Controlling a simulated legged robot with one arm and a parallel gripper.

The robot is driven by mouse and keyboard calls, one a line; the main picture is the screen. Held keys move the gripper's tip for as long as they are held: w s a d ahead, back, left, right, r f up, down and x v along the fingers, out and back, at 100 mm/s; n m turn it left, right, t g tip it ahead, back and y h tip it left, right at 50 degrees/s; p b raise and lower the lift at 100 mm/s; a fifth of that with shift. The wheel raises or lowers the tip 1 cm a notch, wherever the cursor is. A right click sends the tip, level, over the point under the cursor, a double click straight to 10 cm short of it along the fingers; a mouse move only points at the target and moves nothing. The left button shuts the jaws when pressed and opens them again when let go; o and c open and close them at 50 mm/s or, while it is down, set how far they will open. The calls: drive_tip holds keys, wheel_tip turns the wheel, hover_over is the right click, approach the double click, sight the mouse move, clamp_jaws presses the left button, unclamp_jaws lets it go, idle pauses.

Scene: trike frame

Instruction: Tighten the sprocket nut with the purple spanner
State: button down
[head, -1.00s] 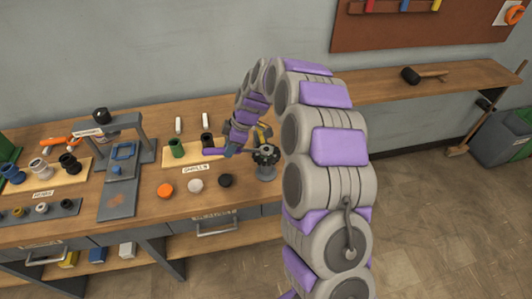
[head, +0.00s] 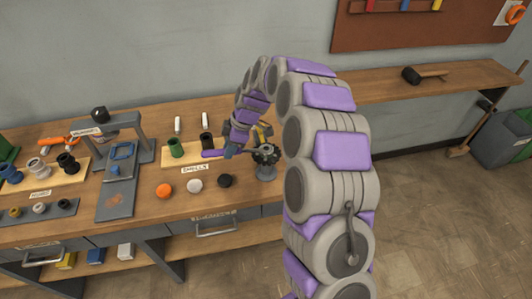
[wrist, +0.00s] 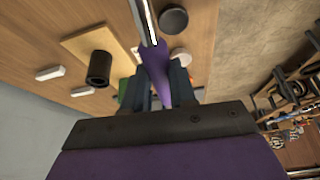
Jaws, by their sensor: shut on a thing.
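The purple spanner (head: 211,153) is in my gripper (head: 231,150), which is shut on its purple handle. Its grey shaft runs right toward the toothed dark sprocket (head: 265,155), which sits on a grey stand at the bench's front right. In the wrist view the purple handle (wrist: 155,68) lies between the two fingers of my gripper (wrist: 160,88), and its metal shaft leaves the top edge. The nut is too small to make out, and I cannot tell whether the spanner's jaw is around it.
Orange, white and black round caps (head: 195,186) lie left of the sprocket on the workbench (head: 145,205). A board with green and black cups (head: 176,148) stands behind them. A grey press-like stand (head: 118,160) is farther left. A mallet (head: 422,75) lies on the right-hand bench.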

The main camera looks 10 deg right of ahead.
drive_tip(key=shift+s+n+b, duration=0.25)
drive_tip(key=shift+n+b, duration=0.05)
drive_tip(key=shift+b, duration=0.15)
drive_tip(key=c, duration=1.5)
unclamp_jaws()
drive_tip(key=shift+c, duration=0.2)
clamp_jaws()
drive_tip(key=shift+r, duration=1.6)
drive_tip(key=shift+r+p, duration=0.35)
drive_tip(key=shift+r, duration=1.65)
drive_tip(key=shift+a, duration=0.1)
